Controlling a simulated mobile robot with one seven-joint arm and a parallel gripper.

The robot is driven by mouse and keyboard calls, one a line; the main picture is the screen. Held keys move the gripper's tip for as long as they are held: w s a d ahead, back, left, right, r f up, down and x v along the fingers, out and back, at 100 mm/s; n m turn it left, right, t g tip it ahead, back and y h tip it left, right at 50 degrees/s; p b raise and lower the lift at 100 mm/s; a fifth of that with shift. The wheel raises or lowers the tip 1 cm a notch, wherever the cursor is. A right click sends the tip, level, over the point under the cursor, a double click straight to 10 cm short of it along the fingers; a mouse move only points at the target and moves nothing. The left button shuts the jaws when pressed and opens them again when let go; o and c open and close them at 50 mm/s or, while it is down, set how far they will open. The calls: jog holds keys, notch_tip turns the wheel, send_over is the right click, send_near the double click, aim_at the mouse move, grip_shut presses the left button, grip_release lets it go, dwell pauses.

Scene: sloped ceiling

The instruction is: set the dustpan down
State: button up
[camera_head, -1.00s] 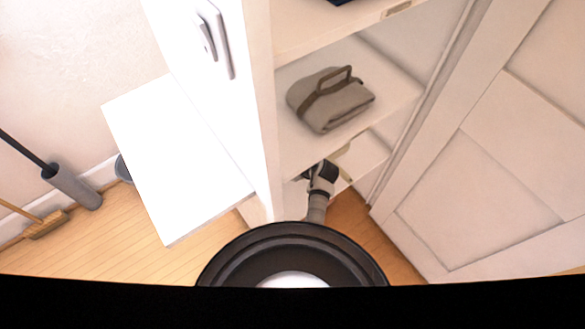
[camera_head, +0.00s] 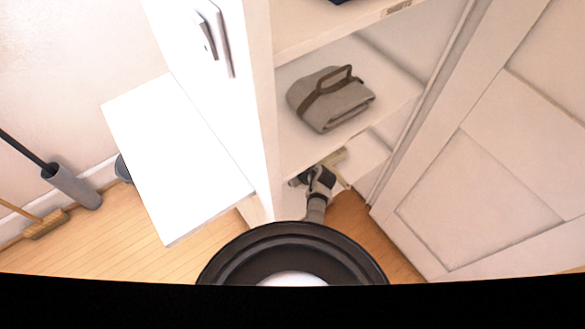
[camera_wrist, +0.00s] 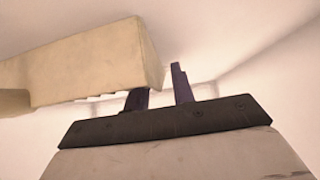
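The dustpan appears to be the pale beige piece (camera_head: 335,158) on the low shelf of the cupboard, just beyond my gripper (camera_head: 322,173). In the wrist view the beige piece (camera_wrist: 90,65) fills the upper left, a blocky end pointing right. My gripper (camera_wrist: 160,88) shows there as two dark fingers standing apart, with only pale surface visible between them. The beige piece overlaps the tip of the left finger; whether they touch I cannot tell. The rest of the dustpan is hidden or out of view.
A folded grey cloth bundle with a brown strap (camera_head: 330,98) lies on the shelf above my gripper. The cupboard's side panel (camera_head: 262,120) is close on the left and a panelled door (camera_head: 480,200) on the right. A broom (camera_head: 45,224) rests on the wooden floor at left.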

jog(key=v, duration=1.2)
jog(key=shift+p, duration=0.4)
dwell(1.6)
